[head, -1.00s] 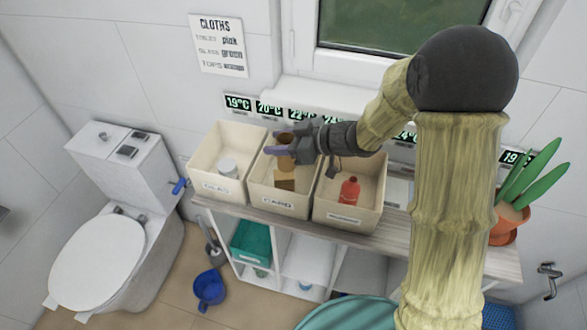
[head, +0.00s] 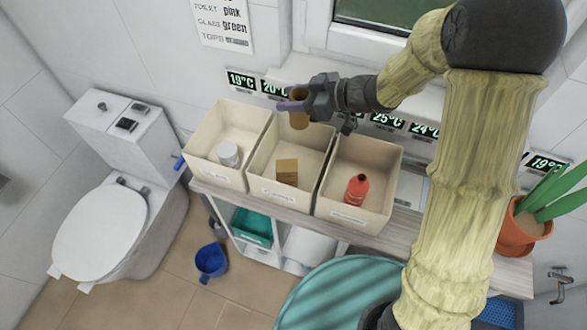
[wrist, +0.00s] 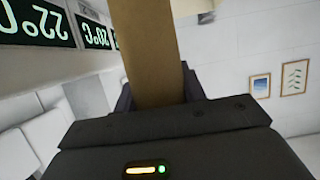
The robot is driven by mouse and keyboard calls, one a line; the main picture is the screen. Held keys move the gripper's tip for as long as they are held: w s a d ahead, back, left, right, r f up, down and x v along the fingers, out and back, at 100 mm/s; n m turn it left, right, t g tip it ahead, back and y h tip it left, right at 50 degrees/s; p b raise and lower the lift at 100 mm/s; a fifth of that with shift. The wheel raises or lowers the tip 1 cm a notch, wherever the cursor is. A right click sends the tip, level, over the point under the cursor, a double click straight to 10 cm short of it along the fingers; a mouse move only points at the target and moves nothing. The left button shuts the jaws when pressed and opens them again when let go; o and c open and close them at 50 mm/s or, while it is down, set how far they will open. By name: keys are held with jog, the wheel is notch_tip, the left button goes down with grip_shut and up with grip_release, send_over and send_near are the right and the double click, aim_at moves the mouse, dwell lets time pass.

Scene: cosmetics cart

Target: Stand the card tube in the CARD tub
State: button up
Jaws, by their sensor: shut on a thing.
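The card tube (head: 299,120) is a brown cylinder, roughly upright in the head view, and it also fills the upper middle of the wrist view (wrist: 150,50). My gripper (head: 297,105) is shut on it. The tube shows in front of the back rim of the middle tub (head: 262,188), and its lower end seems above the tub's floor. The middle tub holds a small brown cardboard box (head: 287,171). The tub labels are too small to read, so I cannot tell the CARD name from them.
The left tub (head: 210,180) holds a white can (head: 228,154). The right tub (head: 352,216) holds a red bottle (head: 357,190). All three stand side by side on a shelf unit below the window. A potted plant (head: 520,228) stands at the right end.

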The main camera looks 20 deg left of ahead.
aim_at(293, 127)
jog(key=shift+f, duration=3.15)
jog(key=shift+f, duration=1.9)
jog(key=shift+f, duration=0.35)
jog(key=shift+f, duration=0.25)
jog(key=o, duration=0.9)
